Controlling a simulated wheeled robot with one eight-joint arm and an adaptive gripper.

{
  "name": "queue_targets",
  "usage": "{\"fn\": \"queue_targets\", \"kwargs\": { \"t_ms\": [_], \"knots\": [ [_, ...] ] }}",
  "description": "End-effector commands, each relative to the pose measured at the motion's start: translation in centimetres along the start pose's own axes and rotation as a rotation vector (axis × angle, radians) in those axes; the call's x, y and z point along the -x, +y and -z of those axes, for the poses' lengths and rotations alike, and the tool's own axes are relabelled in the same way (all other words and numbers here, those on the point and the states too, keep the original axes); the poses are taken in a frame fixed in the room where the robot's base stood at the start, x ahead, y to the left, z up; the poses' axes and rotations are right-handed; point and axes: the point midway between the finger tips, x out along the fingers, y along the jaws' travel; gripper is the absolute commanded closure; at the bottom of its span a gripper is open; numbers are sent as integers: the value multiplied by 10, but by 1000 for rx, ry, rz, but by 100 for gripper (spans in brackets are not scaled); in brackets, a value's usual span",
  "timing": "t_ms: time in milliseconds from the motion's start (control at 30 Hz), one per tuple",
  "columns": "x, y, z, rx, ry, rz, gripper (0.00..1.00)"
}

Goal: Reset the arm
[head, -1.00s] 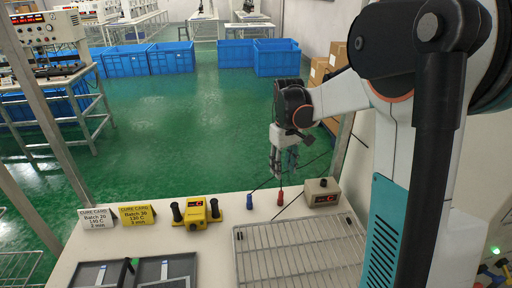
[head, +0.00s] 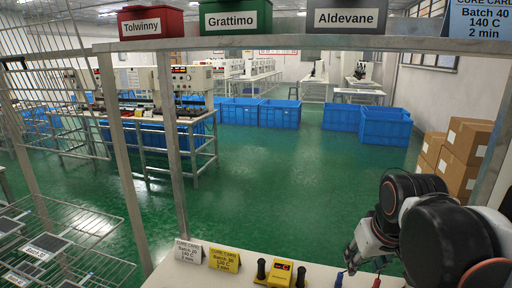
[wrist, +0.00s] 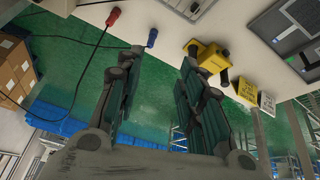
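My gripper (head: 350,262) is at the lower right in the head view, above the far edge of the white bench (head: 215,278). My black-and-white arm folds in from the right edge beside it. In the wrist view my gripper (wrist: 162,60) shows its two dark fingers spread apart with nothing between them. Past the fingers, the wrist view shows the bench with a blue-handled probe (wrist: 152,38), a red-handled probe (wrist: 113,16) and a yellow device (wrist: 208,56). The gripper looks clear of all of these.
A shelf across the top holds a red bin (head: 150,22), a green bin (head: 236,17) and a grey bin (head: 346,17). Cure cards (head: 224,260) stand on the bench. A wire rack (head: 75,255) is at left, cartons (head: 466,150) at right. Green floor lies open beyond.

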Motion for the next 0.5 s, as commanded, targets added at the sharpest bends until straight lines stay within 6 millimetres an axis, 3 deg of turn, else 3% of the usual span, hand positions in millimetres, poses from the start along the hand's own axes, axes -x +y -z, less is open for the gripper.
{"fn": "queue_targets", "kwargs": {
  "t_ms": [33, 300, 500],
  "knots": [
    [5, -6, -14, -3, 22, 3, 65],
    [17, -29, -68, -37, 135, 22, 65],
    [16, -37, -89, -54, 183, 33, 65]
  ]
}}
